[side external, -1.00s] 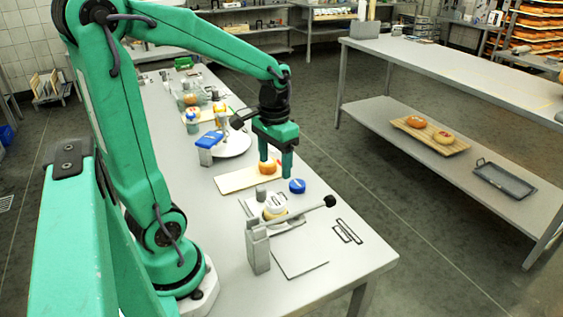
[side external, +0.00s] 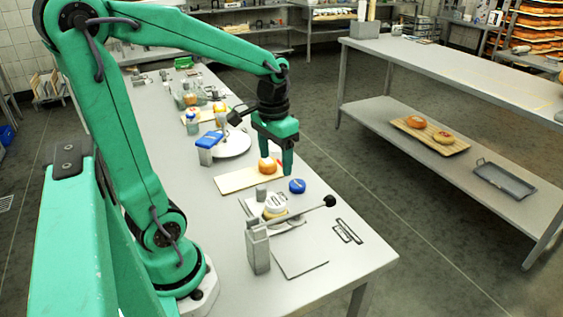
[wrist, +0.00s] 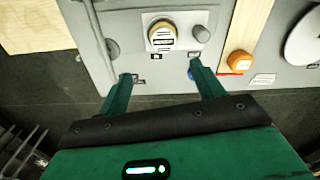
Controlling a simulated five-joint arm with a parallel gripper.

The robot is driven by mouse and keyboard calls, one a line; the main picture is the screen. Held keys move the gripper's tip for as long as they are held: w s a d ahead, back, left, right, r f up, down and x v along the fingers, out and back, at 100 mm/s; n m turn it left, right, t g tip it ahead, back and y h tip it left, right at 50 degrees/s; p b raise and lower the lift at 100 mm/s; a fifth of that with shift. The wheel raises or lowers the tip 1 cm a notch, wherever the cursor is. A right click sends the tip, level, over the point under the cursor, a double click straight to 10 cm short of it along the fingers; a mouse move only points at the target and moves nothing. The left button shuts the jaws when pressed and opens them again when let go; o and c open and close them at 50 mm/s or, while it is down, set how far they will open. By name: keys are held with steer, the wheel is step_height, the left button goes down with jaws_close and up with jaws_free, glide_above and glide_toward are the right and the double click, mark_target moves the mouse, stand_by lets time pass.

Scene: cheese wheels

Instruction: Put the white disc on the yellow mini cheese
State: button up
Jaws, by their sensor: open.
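The white disc (side external: 275,197) with dark marks lies on top of the yellow mini cheese (side external: 273,213), on the pale plate of the lever press. In the wrist view the white disc (wrist: 166,41) covers much of the cheese's top, and the yellow cheese (wrist: 154,28) shows around it. It looks roughly flat, but exact contact is too small to judge. My gripper (side external: 277,163) is open and empty, above and behind the press in the side view. In the wrist view my gripper's fingers (wrist: 161,71) are spread apart, below the disc in the picture.
An orange cheese (side external: 268,167) sits on a wooden board (side external: 237,180) behind the press. A blue round item (side external: 297,186) is beside the press. The press lever with its black knob (side external: 330,201) reaches right.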

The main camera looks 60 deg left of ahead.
steer(key=s+d+r+m+t, duration=0.2)
steer(key=s+d+r+t, duration=0.3)
steer(key=d, duration=0.3)
steer(key=shift+s+d+r, duration=0.2)
steer(key=shift+d, duration=0.1)
